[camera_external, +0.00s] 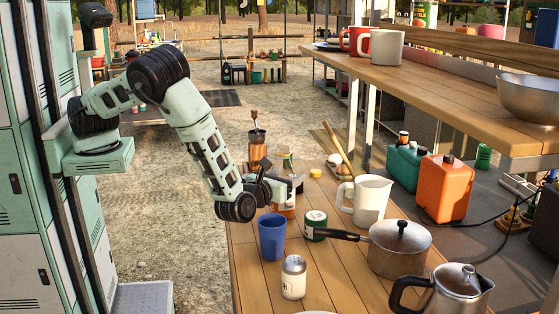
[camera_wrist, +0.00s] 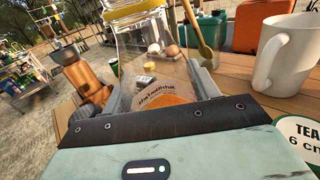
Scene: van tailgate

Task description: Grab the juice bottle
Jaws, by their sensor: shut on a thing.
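The juice bottle (camera_wrist: 152,72) is clear, with a yellow cap, a printed label and orange juice low inside. In the wrist view it stands between the two fingers of my gripper (camera_wrist: 160,88), which is shut on it. In the external view my gripper (camera_external: 284,190) is at the far left part of the wooden table. The bottle's orange lower part (camera_external: 286,210) shows just below the gripper there, and my gripper hides much of the rest. I cannot tell whether its base touches the table.
A blue cup (camera_external: 271,237), a green-and-white tin (camera_external: 315,226) and a white can (camera_external: 293,277) stand in front. A white pitcher (camera_external: 371,199) and a lidded pot (camera_external: 399,248) stand to the right. A brown grinder (camera_external: 257,143) is behind.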

